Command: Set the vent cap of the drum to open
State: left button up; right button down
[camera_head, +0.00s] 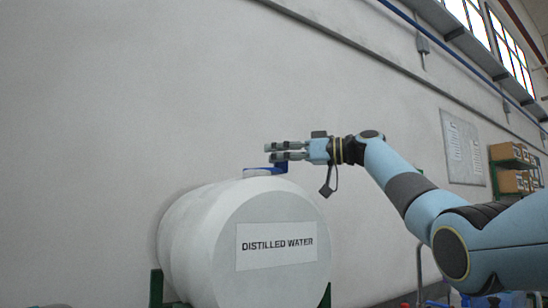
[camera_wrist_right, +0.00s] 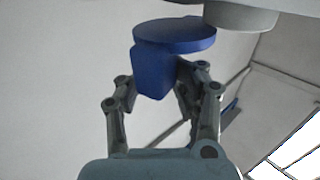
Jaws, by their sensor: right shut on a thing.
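The white drum (camera_head: 245,250), labelled "DISTILLED WATER", lies on its side near the wall. The blue vent cap (camera_head: 281,167) is on its top. In the right wrist view the cap (camera_wrist_right: 174,35) is a flat round disc with a block-like tab. The disc shows beside a pale round neck (camera_wrist_right: 240,16), apparently offset from it. My right gripper (camera_head: 271,151) reaches in from the right above the drum. Its fingers are closed on the cap's tab, which partly hides the fingertips (camera_wrist_right: 160,80) in the right wrist view. My left gripper is out of view.
A green stand (camera_head: 157,288) supports the drum. The plain wall (camera_head: 120,110) is behind. Shelves with boxes (camera_head: 513,182) and a notice board (camera_head: 462,148) are at the far right. The space above and left of the drum is clear.

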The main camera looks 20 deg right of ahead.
jog(key=shift+d, duration=0.3)
jog(key=c, duration=1.4)
grip_release()
jog(key=shift+d, duration=0.15)
jog(key=o, duration=0.4)
jog(key=shift+s+d, duration=0.15)
jog(key=shift+d, duration=0.3)
jog(key=shift+c, duration=0.2)
jog(key=shift+a, duration=0.2)
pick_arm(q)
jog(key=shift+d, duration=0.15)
pick_arm(e)
jog(key=v, duration=1.2)
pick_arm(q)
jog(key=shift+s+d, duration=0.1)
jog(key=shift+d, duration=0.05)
pick_arm(e)
jog(key=shift+d, duration=0.1)
